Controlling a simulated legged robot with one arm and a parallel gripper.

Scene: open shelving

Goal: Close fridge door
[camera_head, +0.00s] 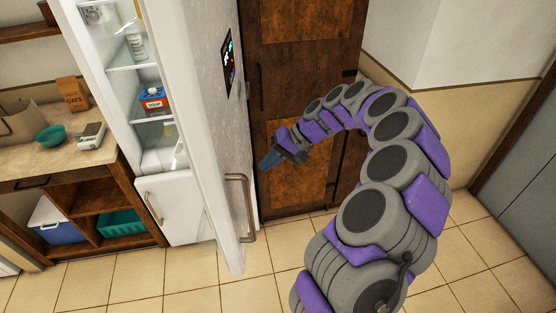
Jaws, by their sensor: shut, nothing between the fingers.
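The white fridge (186,205) stands left of centre, with its lit upper compartment showing and items on its shelves. Its door (206,110) is open, swung toward me, and seen from its outer face and edge. A long vertical handle (247,208) is on the door's outer face. My gripper (270,161) is at the end of my purple and grey arm, to the right of the door's outer face and above the handle. It looks shut and empty. A gap seems to lie between it and the door, but I cannot tell its depth exactly.
A wooden counter (70,165) at left bears an oats box (72,94), a teal bowl (51,137) and a scale (90,136). A soup carton (153,101) is inside the fridge. A brown wooden door (305,40) stands behind my arm. Tiled floor (120,285) is clear in front.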

